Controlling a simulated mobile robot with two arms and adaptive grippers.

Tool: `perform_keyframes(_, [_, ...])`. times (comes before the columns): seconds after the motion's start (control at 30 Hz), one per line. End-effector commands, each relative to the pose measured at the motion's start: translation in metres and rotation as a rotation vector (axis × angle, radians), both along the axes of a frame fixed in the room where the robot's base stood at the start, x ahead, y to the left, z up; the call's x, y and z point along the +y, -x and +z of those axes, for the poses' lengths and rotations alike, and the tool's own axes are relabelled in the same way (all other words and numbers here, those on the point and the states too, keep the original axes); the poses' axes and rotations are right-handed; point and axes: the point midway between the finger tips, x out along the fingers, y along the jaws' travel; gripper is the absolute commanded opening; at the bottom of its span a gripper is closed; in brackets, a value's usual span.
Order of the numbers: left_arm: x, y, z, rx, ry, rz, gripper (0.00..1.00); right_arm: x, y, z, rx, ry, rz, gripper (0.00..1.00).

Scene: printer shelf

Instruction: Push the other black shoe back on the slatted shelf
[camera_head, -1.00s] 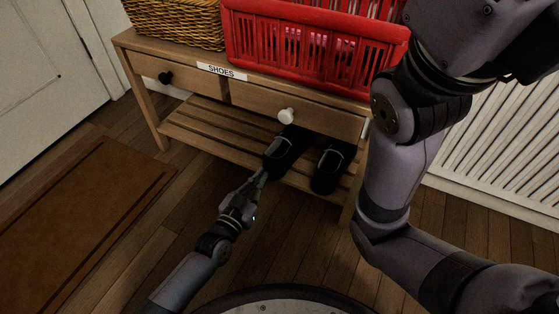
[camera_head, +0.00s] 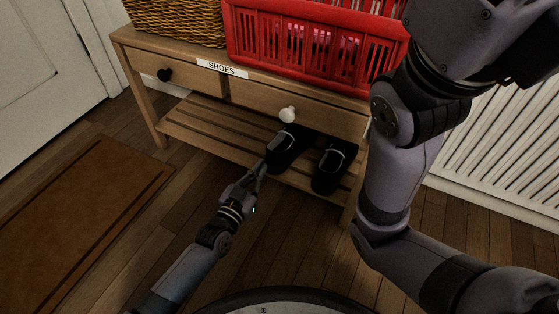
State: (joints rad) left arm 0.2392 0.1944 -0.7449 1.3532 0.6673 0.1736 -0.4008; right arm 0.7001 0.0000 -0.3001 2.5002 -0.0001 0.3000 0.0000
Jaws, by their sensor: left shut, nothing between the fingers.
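Two black shoes stand side by side on the slatted shelf (camera_head: 205,128) under the drawers. The left black shoe (camera_head: 287,152) has its near end close to the shelf's front edge. The right black shoe (camera_head: 331,172) stands beside it, with a gap between them. My left gripper (camera_head: 262,168) is shut and empty, with its tips at the near end of the left shoe. Whether they touch it I cannot tell. My right arm crosses the right side of the view; its gripper is out of the picture.
A red plastic basket (camera_head: 310,45) and a wicker basket (camera_head: 177,22) stand on the bench top. The shelf's left part is bare. A brown doormat (camera_head: 85,215) lies on the floor, and a white radiator (camera_head: 500,140) stands at right.

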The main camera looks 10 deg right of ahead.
Motion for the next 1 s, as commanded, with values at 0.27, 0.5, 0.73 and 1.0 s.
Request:
perform_keyframes(0.27, [-0.012,0.036,0.001,0.034,0.042,-0.018,0.0,0.001,-0.001,0.019,0.003,0.001,0.0,0.0])
perform_keyframes(0.5, [-0.001,0.052,0.001,0.034,0.041,-0.019,0.0,0.0,-0.001,0.029,0.001,0.0,0.0,0.0])
perform_keyframes(0.73, [0.011,0.067,0.001,0.034,0.04,-0.018,0.0,0.0,0.0,0.039,0.0,0.0,0.0,0.0])
perform_keyframes(1.0, [0.025,0.084,0.002,0.033,0.038,-0.016,0.0,0.0,0.0,0.049,-0.001,0.0,0.0,0.0])
